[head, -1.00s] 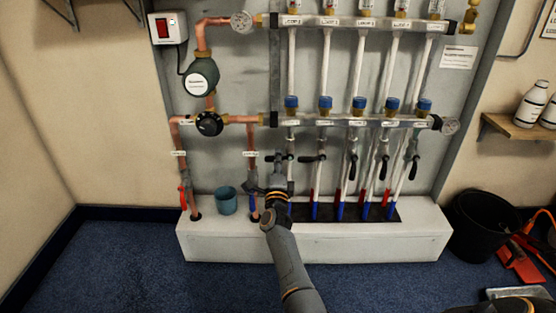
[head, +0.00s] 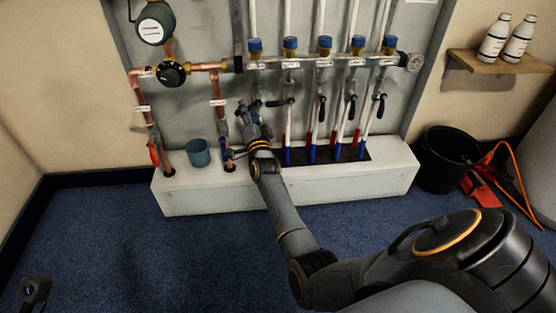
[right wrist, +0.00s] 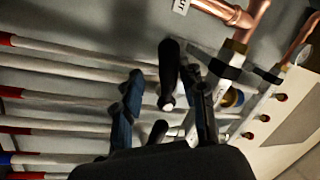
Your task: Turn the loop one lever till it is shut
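In the head view my right gripper (head: 249,110) is at the leftmost loop pipe, low on the manifold, and covers much of its valve. In the right wrist view the fingers (right wrist: 163,110) are apart, with a black lever (right wrist: 169,75) between them. This appears to be the loop one lever. It lies across its pipe; I cannot tell whether either finger touches it. A second lever (right wrist: 158,132) lies beyond, also across its pipe, and shows in the head view (head: 281,102). A dark part at the lower left (head: 36,290) may be my left gripper; its fingers cannot be made out.
The other levers, such as one (head: 322,108), hang down along their pipes. Copper pipes (head: 217,90) and a teal cup (head: 197,152) stand left of my gripper. The white plinth (head: 340,183) runs below. A black bucket (head: 447,160) stands right; the carpet ahead is clear.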

